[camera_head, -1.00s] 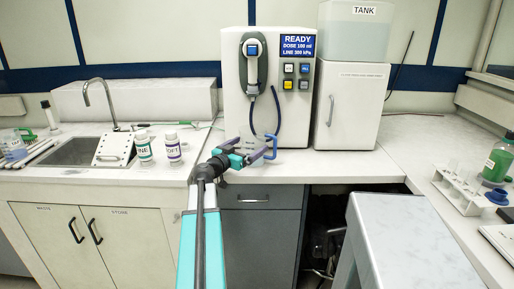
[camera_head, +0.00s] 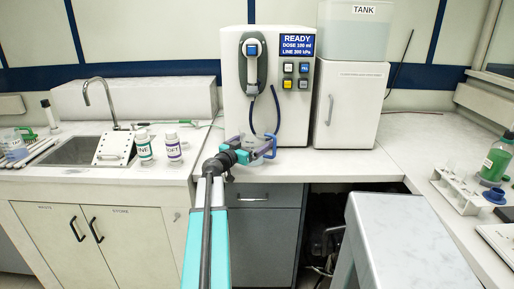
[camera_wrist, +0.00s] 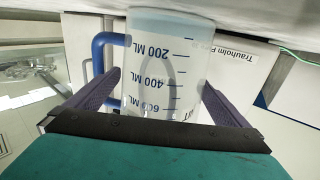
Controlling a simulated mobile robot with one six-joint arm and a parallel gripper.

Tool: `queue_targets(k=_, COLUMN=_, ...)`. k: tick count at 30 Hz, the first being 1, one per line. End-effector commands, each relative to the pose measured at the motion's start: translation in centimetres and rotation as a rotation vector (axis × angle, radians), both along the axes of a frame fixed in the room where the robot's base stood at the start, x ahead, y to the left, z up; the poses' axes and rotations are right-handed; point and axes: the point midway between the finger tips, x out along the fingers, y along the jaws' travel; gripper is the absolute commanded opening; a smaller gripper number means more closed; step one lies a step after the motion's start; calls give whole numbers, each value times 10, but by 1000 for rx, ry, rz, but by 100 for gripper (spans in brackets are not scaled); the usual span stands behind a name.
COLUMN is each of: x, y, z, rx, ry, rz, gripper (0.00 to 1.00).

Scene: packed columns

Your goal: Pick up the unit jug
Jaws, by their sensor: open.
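The unit jug (camera_wrist: 160,60) is a clear vessel with blue millilitre marks and a blue handle. It stands on the worktop in front of the dispenser, and its blue handle (camera_head: 271,147) shows at its right in the head view. My gripper (camera_head: 252,147) is at the jug with its fingers apart. In the wrist view the two purple fingers of my gripper (camera_wrist: 160,86) lie on either side of the jug. The blue handle is beside the left finger there. I cannot tell whether either finger touches the jug. My gripper hides part of the jug in the head view.
The dispenser (camera_head: 238,110), with its READY display, stands behind the jug. Its hose hangs close above. A white cabinet (camera_head: 346,110) bears the tank (camera_head: 353,38) to the right. Two labelled bottles (camera_head: 144,147) (camera_head: 173,150) stand left of my gripper.

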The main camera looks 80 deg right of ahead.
Motion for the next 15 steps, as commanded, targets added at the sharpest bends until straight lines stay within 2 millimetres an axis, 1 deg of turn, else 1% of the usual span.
queue_targets(k=1, x=0, y=0, z=0, rx=0, ry=0, rz=0, gripper=95)
queue_targets(k=8, x=0, y=0, z=0, rx=0, ry=0, rz=1, gripper=56)
queue_targets(k=9, x=1, y=0, z=1, rx=-1, ry=0, rz=1, gripper=49)
queue_targets(k=10, x=1, y=0, z=1, rx=-1, ry=0, rz=1, gripper=47)
queue_targets(k=15, x=1, y=0, z=1, rx=-1, ry=0, rz=1, gripper=47)
